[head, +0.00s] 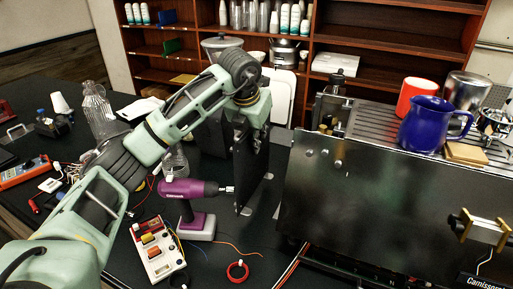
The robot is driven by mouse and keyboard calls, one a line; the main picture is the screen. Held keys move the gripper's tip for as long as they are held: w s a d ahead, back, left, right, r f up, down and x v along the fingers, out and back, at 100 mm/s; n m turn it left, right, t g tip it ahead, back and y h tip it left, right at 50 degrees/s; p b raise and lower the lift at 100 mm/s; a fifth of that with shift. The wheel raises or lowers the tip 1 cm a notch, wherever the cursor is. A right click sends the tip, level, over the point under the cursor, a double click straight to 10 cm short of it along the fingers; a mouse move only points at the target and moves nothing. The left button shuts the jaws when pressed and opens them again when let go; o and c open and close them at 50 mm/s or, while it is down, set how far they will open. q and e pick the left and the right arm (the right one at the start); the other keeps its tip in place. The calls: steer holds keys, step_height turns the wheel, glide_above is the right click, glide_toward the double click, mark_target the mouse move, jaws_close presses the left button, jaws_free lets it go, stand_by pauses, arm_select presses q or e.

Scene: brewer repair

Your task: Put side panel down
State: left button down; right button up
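My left arm reaches in from the left, and its gripper (247,128) points down at the top edge of a dark, flat side panel (251,171). The gripper appears shut on this panel, though its fingertips are dark and partly hidden. The panel stands upright, seen at a steep angle, just left of the brewer (370,205) with a gap between them. Its lower edge is close to the table; I cannot tell whether it touches.
A purple power drill (189,190) stands close left of the panel, with a multi-button box (157,249) in front. A red wire coil (238,271) lies on the black table. Shelves are behind.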

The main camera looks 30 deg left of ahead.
mark_target(252, 160)
arm_select(q)
step_height(252, 160, down, 4)
steer(key=shift+f+p, duration=0.25)
steer(key=shift+p, duration=0.3)
steer(key=shift+f, duration=0.1)
steer(key=c, duration=2)
jaws_free()
steer(key=shift+s, duration=0.1)
